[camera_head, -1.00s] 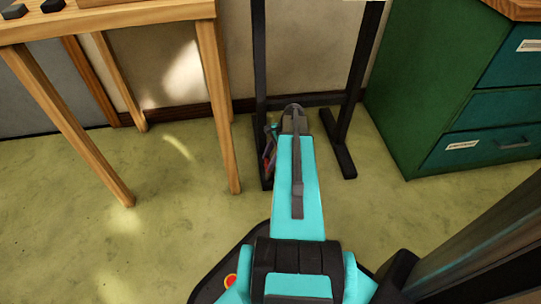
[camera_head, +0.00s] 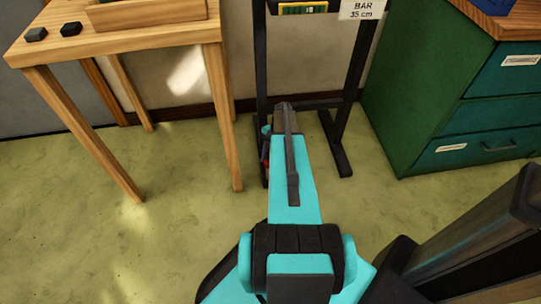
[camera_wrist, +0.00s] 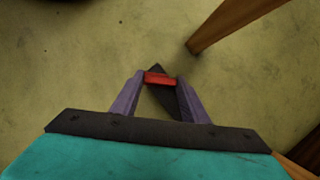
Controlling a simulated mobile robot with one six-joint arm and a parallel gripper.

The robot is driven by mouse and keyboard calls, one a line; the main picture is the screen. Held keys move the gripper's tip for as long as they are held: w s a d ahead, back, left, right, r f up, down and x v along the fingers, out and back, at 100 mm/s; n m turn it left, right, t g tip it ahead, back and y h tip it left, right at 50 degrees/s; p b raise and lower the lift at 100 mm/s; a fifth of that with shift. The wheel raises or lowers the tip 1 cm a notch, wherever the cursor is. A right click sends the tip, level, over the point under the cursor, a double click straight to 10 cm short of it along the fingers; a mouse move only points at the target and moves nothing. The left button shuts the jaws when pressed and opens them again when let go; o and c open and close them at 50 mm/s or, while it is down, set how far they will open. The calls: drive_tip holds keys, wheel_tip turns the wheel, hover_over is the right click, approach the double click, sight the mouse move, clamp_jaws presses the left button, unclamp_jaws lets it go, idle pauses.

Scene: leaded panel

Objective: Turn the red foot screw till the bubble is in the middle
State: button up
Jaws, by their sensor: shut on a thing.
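The red foot screw (camera_wrist: 160,78) shows in the wrist view between the two purple fingers of my gripper (camera_wrist: 159,86), which is shut on it. The dark pointed foot of the stand (camera_wrist: 166,99) lies beneath. In the head view my arm covers most of the gripper and screw; only a bit of red shows beside the stand's left foot. The black stand (camera_head: 262,62) rises behind my arm. At its top edge a yellow-green level vial (camera_head: 303,9) is partly in view, with a dark mark near its middle; I cannot tell the bubble's exact place.
A wooden table (camera_head: 130,42) stands at left, its front leg (camera_head: 226,125) near my arm. A green cabinet (camera_head: 425,105) stands at right. A label (camera_head: 362,9) reads "BAR 35 cm". The floor between is clear.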

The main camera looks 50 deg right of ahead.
drive_tip(key=n+p, duration=0.1)
drive_tip(key=n, duration=0.1)
drive_tip(key=n+g+p, duration=0.1)
drive_tip(key=n+p, duration=0.1)
drive_tip(key=n+g+p, duration=0.1)
drive_tip(key=p, duration=0.1)
drive_tip(key=shift+w+a+r+n+h, duration=0.1)
drive_tip(key=shift+a+r+n+h, duration=0.05)
drive_tip(key=shift+a+n+h, duration=0.2)
drive_tip(key=n+p, duration=0.1)
drive_tip(key=n, duration=0.1)
drive_tip(key=n+g+h+p, duration=0.1)
drive_tip(key=n+p, duration=0.1)
drive_tip(key=n, duration=0.1)
drive_tip(key=shift+g, duration=0.3)
drive_tip(key=shift+h, duration=0.25)
drive_tip(key=o, duration=1)
drive_tip(key=shift+o, duration=0.3)
drive_tip(key=shift+w+d, duration=0.1)
